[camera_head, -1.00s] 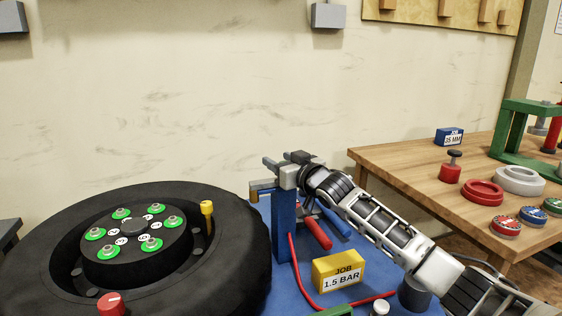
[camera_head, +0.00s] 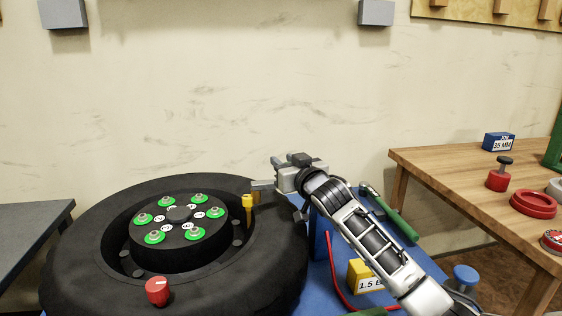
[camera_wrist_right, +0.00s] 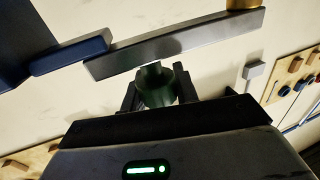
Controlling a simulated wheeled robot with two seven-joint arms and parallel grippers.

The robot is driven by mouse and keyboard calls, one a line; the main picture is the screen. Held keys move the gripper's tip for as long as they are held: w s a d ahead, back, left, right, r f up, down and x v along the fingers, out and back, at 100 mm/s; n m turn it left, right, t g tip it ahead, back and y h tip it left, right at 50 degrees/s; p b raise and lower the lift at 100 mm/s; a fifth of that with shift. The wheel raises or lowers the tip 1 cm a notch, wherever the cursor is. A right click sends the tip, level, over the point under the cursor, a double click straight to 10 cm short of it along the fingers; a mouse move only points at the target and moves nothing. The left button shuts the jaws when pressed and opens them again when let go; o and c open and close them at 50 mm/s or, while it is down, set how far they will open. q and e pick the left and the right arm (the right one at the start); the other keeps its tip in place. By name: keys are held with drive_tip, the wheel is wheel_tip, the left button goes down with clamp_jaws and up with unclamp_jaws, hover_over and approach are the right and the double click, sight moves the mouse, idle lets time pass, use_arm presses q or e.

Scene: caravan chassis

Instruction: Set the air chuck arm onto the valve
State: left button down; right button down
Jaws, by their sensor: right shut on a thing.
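The air chuck arm (camera_head: 263,185) is a grey bar reaching left from my right gripper (camera_head: 290,179) in the head view. Its tip is close to the yellow-topped valve (camera_head: 248,204) at the wheel's inner rim; I cannot tell whether they touch. In the right wrist view the grey bar (camera_wrist_right: 175,43) runs across in front of the gripper, with a brass piece (camera_wrist_right: 243,4) at its right end. My right gripper, also in that view (camera_wrist_right: 158,86), is shut on a dark green round grip below the bar. My left gripper is not in view.
The black tyre (camera_head: 80,260) lies flat, with green-ringed studs at its hub and a red knob (camera_head: 157,291) in front. A blue post (camera_head: 318,240), red hose (camera_head: 334,275) and yellow job block (camera_head: 362,276) are by my right arm. A wooden table (camera_head: 460,185) stands right.

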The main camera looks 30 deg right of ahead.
drive_tip(key=shift+a, duration=0.2)
drive_tip(key=c, duration=1.1)
unclamp_jaws()
drive_tip(key=shift+a, duration=0.1)
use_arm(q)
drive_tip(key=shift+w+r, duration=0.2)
use_arm(e)
drive_tip(key=shift+o, duration=0.2)
drive_tip(key=shift+s, duration=0.2)
use_arm(q)
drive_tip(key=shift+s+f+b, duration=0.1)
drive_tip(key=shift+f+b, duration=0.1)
drive_tip(key=shift+b, duration=0.35)
use_arm(e)
drive_tip(key=s+a, duration=0.2)
drive_tip(key=s, duration=1.3)
drive_tip(key=shift+s, duration=0.15)
